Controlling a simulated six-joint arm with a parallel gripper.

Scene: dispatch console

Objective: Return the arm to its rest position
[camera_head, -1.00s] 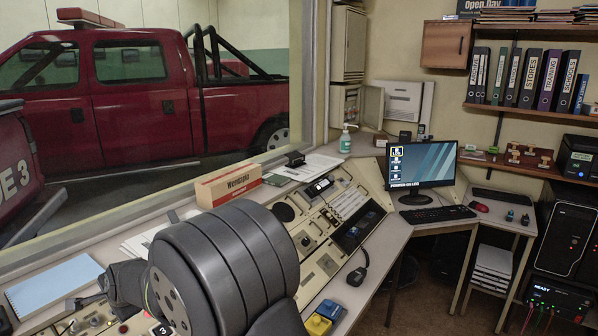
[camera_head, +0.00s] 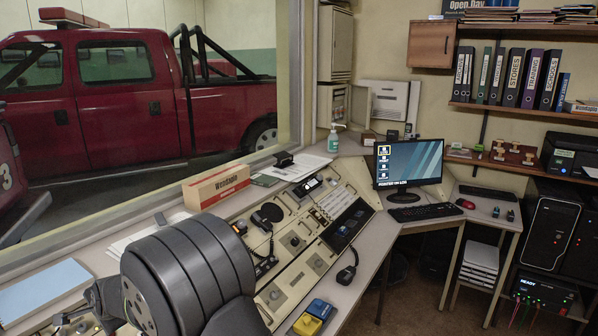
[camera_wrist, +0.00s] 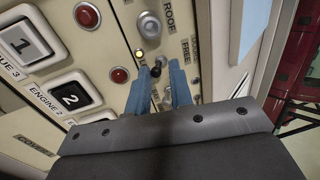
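My gripper (camera_wrist: 161,82) shows in the wrist view with two blue-grey fingers standing apart, and I see nothing held between them. A small black-tipped switch (camera_wrist: 156,71) and a lit yellow lamp (camera_wrist: 140,54) on the cream console panel show close to the fingertips; I cannot tell whether the fingers touch the panel. In the head view, my thick grey arm covers the lower left of the console (camera_head: 305,262). The gripper's fingers are mostly hidden there, low at the left.
Numbered buttons (camera_wrist: 70,97) and red lamps (camera_wrist: 87,15) sit left of my fingers. The monitor (camera_head: 408,164) stands further right.

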